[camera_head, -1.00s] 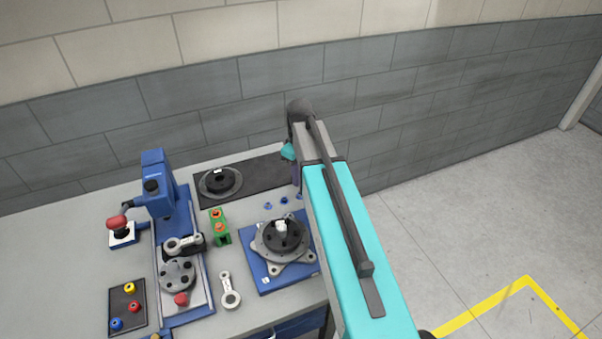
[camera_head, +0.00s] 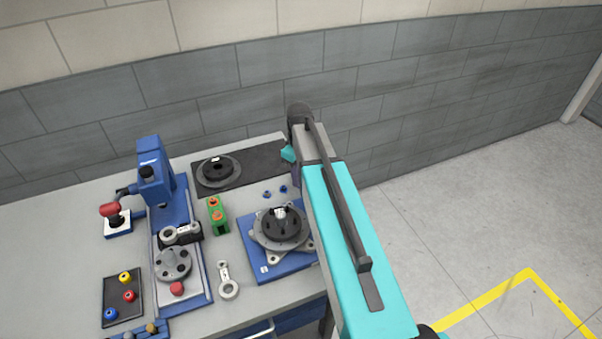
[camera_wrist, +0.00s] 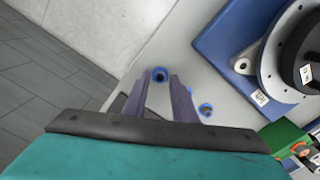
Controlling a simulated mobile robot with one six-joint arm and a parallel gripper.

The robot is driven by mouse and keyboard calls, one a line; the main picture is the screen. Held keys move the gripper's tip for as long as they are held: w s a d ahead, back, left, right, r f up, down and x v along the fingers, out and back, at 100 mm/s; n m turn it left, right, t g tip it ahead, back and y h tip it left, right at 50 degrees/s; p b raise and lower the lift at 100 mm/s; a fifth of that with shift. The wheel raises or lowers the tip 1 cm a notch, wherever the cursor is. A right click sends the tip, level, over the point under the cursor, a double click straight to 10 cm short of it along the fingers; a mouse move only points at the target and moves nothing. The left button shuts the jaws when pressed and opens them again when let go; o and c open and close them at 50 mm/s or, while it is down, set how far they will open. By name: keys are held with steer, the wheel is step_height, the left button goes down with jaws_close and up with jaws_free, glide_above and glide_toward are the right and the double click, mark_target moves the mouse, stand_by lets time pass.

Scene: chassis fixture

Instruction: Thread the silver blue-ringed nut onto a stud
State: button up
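In the wrist view, my gripper (camera_wrist: 160,92) is open and empty, its two purple fingers pointing at the bench. A blue-ringed nut (camera_wrist: 159,74) shows between the fingertips, near the bench edge; I cannot tell how far below them it lies. Another blue-ringed nut (camera_wrist: 205,109) lies just right of the fingers. In the head view, two nuts (camera_head: 267,194) (camera_head: 284,189) lie behind the round grey flange (camera_head: 270,243) with a black hub, on a blue base plate (camera_head: 255,262). An ear (camera_wrist: 241,62) of the flange has a dark centre; no stud is clear. My arm hides my fingertips in the head view.
A black mat (camera_head: 262,157) with a dark disc (camera_head: 217,171) lies at the back. A green block (camera_head: 217,215), a metal link (camera_head: 226,283) and a blue press (camera_head: 160,180) stand left of the flange. The bench's right edge and the floor are beyond the nuts.

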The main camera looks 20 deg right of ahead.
steer(key=shift+f, duration=0.45)
steer(key=shift+c, duration=0.4)
jaws_close()
steer(key=shift+r, duration=0.1)
steer(key=shift+r+p, duration=0.7)
steer(key=shift+r, duration=0.5)
